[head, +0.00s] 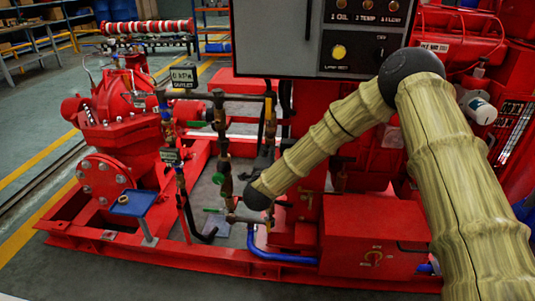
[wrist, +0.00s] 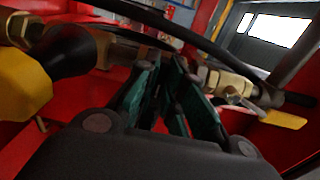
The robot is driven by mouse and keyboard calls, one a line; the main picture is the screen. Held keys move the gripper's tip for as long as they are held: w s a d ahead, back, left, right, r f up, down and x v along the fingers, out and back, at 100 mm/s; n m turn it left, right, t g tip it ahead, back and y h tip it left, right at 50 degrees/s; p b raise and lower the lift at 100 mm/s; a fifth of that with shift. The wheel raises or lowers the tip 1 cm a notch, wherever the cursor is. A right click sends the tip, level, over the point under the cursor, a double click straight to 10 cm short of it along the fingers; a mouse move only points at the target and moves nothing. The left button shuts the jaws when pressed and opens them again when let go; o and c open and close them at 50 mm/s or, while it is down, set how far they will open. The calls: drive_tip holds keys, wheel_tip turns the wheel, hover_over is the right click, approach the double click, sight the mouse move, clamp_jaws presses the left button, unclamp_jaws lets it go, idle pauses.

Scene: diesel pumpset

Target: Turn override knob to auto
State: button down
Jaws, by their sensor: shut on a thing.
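My gripper (wrist: 168,75) shows in the wrist view with dark green-lined fingers close together. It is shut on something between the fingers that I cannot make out. Brass pipe fittings (wrist: 228,84) run right beside and behind the fingertips. In the head view my arm reaches down left toward the pipework, and the gripper itself is hidden. The grey control panel (head: 290,45) at top centre has a round yellow lamp (head: 339,51) and a small dark knob (head: 380,51). I cannot read which control is the override knob or its setting.
A red pump (head: 115,110) stands at left on the red base frame (head: 185,257). Valve pipework (head: 222,140) stands at centre, with a red box (head: 375,240) at lower right. In the wrist view a yellow handle (wrist: 22,85) and a black hose (wrist: 150,14) are close by.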

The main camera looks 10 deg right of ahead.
drive_tip(key=shift+n, duration=0.3)
drive_tip(key=n+p, duration=0.2)
drive_tip(key=shift+r+n, duration=0.15)
drive_tip(key=shift+n, duration=0.25)
drive_tip(key=n+p, duration=0.3)
drive_tip(key=n, duration=0.2)
drive_tip(key=n+p, duration=0.1)
drive_tip(key=n, duration=0.4)
drive_tip(key=shift+p, duration=0.4)
drive_tip(key=shift+f+n+p, duration=0.15)
drive_tip(key=shift+n+p, duration=0.15)
drive_tip(key=shift+n, duration=0.7)
drive_tip(key=shift+f+n+p, duration=0.1)
drive_tip(key=shift+n+p, duration=0.15)
drive_tip(key=shift+n, duration=0.75)
drive_tip(key=shift+s, duration=0.1)
drive_tip(key=c, duration=1.5)
unclamp_jaws()
drive_tip(key=v, duration=1.1)
drive_tip(key=shift+s+a+r, duration=0.1)
drive_tip(key=shift+s, duration=0.3)
